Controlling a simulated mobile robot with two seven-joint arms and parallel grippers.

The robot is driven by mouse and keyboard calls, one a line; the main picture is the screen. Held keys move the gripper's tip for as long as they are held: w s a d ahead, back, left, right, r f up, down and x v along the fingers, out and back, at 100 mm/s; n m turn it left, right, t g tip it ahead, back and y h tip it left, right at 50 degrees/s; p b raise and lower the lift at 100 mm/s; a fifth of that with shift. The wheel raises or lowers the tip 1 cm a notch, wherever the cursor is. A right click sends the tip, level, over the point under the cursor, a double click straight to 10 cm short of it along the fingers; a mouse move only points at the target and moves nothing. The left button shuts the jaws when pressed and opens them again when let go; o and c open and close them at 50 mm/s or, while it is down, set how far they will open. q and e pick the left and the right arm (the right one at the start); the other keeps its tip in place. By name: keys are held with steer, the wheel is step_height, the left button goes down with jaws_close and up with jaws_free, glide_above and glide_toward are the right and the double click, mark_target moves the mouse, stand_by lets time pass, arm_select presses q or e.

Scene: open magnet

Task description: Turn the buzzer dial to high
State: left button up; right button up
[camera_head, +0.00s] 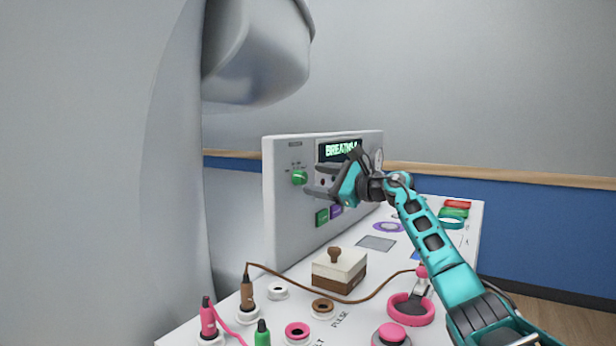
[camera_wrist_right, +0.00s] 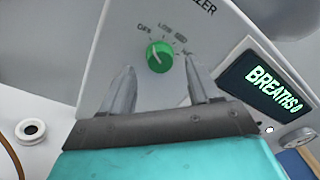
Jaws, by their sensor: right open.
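The buzzer dial is a round green knob (camera_head: 299,178) on the left part of the upright grey panel (camera_head: 285,225). In the right wrist view the green knob (camera_wrist_right: 159,56) has a light pointer mark on its left side, and printed labels around it include OFF and LOW; the rightmost label is partly hidden by a finger. My right gripper (camera_head: 312,182) is open and empty, close to the panel, with its fingers pointing at the knob. In the right wrist view the two fingertips (camera_wrist_right: 158,76) lie either side of and below the knob, apart from it. My left gripper is not seen.
The white console (camera_head: 375,270) in front carries plugs, a wooden-handled block (camera_head: 338,270) and a brown cable. A large grey machine rises at left.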

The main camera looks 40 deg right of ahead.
mark_target(304, 178)
steer(key=shift+x, duration=1.8)
steer(key=c, duration=1)
